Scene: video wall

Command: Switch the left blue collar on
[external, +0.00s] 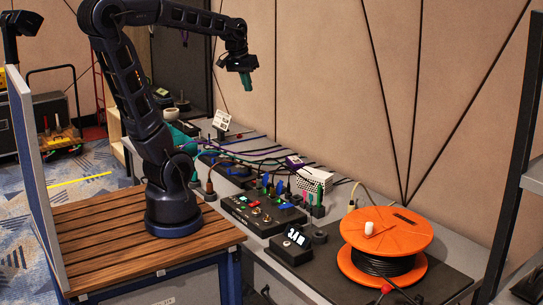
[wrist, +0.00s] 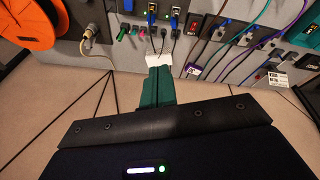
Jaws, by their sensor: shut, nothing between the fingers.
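My gripper (external: 247,86) has teal fingers and hangs high above the bench, pointing down, well clear of everything. In the wrist view its fingers (wrist: 158,84) are together and hold nothing. A black control box (external: 262,214) with coloured switches and cables sits on the bench below and to the right of the gripper. Small blue parts (external: 280,187) stand along its back edge. In the wrist view two upright connectors with blue parts (wrist: 175,17) show at the top, beyond the fingertips. The collars are too small to tell apart or to read as on or off.
An orange cable reel (external: 388,233) stands on the bench at right. A small black display box (external: 289,245) is in front of the control box. A white perforated box (external: 314,180) and several loose cables lie behind. The space around the gripper is free.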

